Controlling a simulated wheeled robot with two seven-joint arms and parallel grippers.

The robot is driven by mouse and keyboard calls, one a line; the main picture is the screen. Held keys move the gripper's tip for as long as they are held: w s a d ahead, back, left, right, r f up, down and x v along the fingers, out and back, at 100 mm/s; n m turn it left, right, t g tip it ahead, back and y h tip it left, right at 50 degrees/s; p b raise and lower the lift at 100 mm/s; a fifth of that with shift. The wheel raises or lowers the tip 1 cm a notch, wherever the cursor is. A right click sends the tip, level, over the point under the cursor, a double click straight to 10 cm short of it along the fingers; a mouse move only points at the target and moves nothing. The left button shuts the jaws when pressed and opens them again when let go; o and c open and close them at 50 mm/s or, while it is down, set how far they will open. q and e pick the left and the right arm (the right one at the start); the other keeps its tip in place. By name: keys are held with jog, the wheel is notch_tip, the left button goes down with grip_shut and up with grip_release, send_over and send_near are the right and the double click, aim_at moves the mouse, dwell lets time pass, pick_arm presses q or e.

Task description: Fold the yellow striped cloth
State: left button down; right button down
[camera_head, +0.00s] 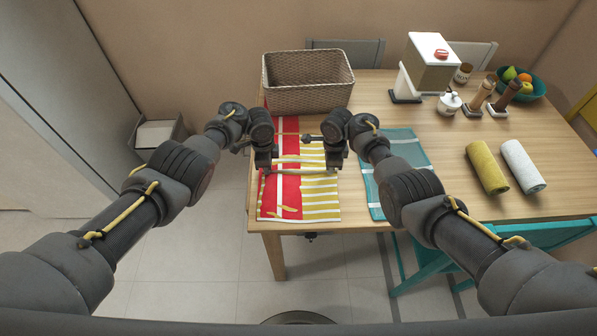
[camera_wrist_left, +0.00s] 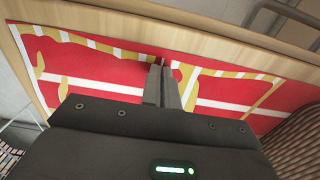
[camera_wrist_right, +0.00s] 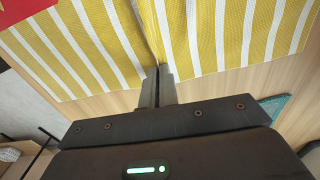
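The yellow-and-white striped cloth (camera_head: 321,204) lies on the wooden table, beside a red area with white lines and yellow marks (camera_head: 277,193). I cannot tell whether the red part is the same cloth. My left gripper (camera_head: 266,168) is at the red left side; in the left wrist view its fingers (camera_wrist_left: 162,70) are close together on red fabric. My right gripper (camera_head: 335,163) is at the striped right side; in the right wrist view its fingers (camera_wrist_right: 157,74) pinch the striped fabric, which creases into them. A raised ridge spans between the grippers. The grippers hide part of the cloth.
A wicker basket (camera_head: 307,94) stands behind the cloth. A teal cloth (camera_head: 404,152) lies to its right. Rolled yellow (camera_head: 487,167) and white (camera_head: 522,166) towels, a dispenser (camera_head: 429,68), bottles and a fruit bowl (camera_head: 538,89) are further right. A teal chair (camera_head: 540,235) is at the front edge.

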pick_arm(q)
jog(key=shift+r, duration=0.1)
pick_arm(e)
jog(key=shift+r, duration=0.1)
